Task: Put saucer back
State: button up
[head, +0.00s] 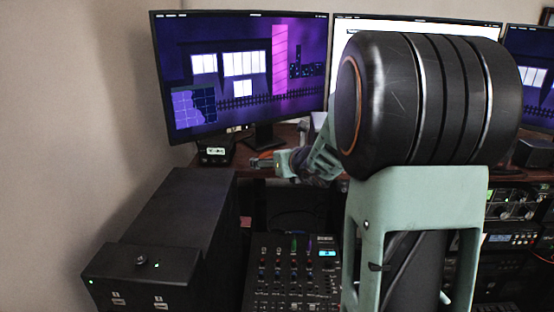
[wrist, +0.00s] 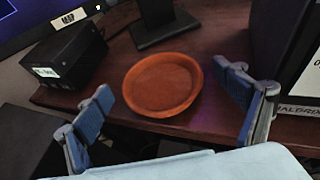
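In the wrist view an orange-brown round saucer (wrist: 162,84) lies on the brown wooden desk (wrist: 205,45), near its front edge. My gripper (wrist: 168,98) is open, with one blue-padded finger on each side of the picture and the saucer showing between them. Nothing is held, and the fingers look apart from the saucer. In the head view my gripper (head: 262,162) is small, over the desk left of my large arm link; the saucer cannot be made out there.
A black box with a lit display (wrist: 65,60) stands left of the saucer. A monitor stand (wrist: 160,25) is behind it, and a dark upright object (wrist: 278,40) is at right. In the head view a mixer (head: 293,275) and a black cabinet (head: 170,235) stand below the desk.

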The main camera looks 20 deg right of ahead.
jog(key=shift+s+r+p, duration=0.2)
jog(key=shift+r+p, duration=0.1)
jog(key=p+v, duration=0.3)
jog(key=v, duration=0.8)
jog(key=shift+s, duration=0.3)
